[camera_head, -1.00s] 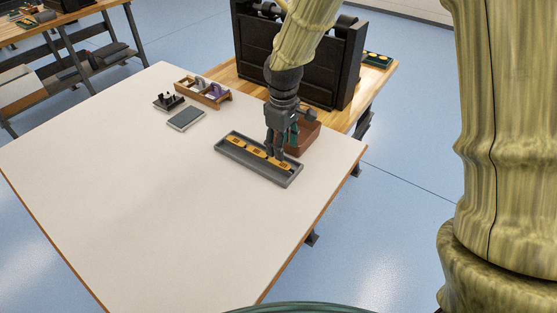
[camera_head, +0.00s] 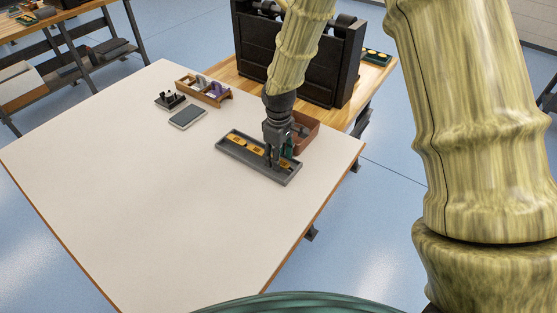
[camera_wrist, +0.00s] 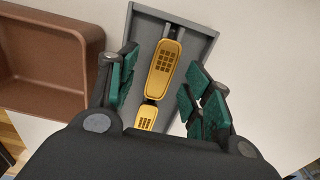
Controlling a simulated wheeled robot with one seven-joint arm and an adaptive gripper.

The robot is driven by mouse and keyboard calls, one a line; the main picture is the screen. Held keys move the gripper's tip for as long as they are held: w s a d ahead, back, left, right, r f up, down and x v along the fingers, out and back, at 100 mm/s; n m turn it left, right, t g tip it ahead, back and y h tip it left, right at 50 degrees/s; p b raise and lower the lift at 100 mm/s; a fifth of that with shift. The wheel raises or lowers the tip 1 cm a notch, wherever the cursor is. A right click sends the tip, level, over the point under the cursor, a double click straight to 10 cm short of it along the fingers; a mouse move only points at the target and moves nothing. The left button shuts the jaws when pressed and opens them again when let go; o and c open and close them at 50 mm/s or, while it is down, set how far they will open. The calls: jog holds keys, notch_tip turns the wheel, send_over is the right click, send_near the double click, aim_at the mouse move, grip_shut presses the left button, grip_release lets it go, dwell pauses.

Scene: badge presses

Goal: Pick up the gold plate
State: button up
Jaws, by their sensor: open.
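Several gold plates lie in a row in a long grey tray on the white table. In the head view one gold plate (camera_head: 235,140) lies toward the tray's left end and another (camera_head: 257,152) beside it; my gripper hides part of the row. In the wrist view a gold plate (camera_wrist: 163,68) with a grid of dark holes lies between and beyond my fingers, and part of another gold plate (camera_wrist: 146,118) shows closer in. My gripper (camera_head: 275,163) is open and empty above the tray (camera_head: 257,174); it also shows in the wrist view (camera_wrist: 158,90), with green finger pads either side.
A brown bin (camera_head: 304,134) stands right beside the tray, and shows in the wrist view (camera_wrist: 45,50). A dark flat pad (camera_head: 188,117), a small black fixture (camera_head: 170,100) and a wooden organiser (camera_head: 204,91) stand at the back. The table's front left is clear.

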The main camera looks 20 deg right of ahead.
jog(key=shift+s, duration=0.15)
jog(key=shift+f, duration=0.1)
dwell(0.3)
jog(key=shift+f, duration=0.15)
dwell(0.4)
jog(key=c, duration=1)
